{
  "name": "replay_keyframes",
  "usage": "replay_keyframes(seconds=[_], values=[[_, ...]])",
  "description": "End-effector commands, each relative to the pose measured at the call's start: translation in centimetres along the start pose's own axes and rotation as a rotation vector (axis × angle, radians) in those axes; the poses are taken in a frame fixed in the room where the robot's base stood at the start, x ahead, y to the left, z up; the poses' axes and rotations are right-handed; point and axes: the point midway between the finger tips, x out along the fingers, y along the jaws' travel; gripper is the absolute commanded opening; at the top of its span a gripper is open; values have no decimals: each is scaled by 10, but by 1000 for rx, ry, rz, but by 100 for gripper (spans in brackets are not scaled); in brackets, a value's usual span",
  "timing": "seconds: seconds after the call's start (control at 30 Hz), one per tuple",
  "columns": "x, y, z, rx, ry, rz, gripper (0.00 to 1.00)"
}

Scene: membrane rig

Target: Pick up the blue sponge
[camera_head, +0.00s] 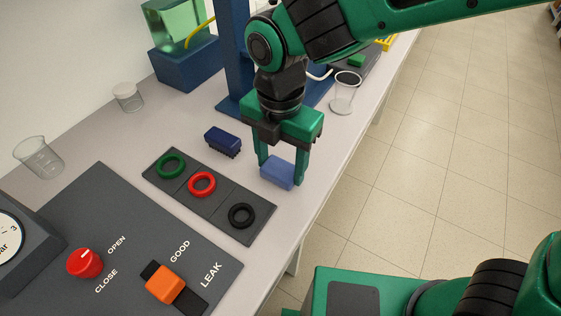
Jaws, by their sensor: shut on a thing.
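The blue sponge (277,173) is a small light-blue block near the table's right edge. My green gripper (280,170) points down with one finger on each side of the sponge and is shut on it. The sponge is at or just above the table top; I cannot tell whether it touches. The fingers partly cover its ends.
A dark blue brush-like block (222,139) lies left of my gripper. A grey tray (228,221) with green, red and black rings lies in front. The table (300,207) ends just right of the sponge.

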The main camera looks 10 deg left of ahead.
Motion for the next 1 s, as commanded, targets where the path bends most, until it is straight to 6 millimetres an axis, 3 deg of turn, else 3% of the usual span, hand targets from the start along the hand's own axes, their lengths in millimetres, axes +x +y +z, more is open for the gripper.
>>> replay_keyframes(seconds=[0.17,0.33,0.7,1.0], values=[[-15,1,0,1,-1,4,37],[-42,1,0,1,-1,5,37],[-86,-1,-79,-3,-1,4,37],[-105,-2,-113,-2,0,1,37]])
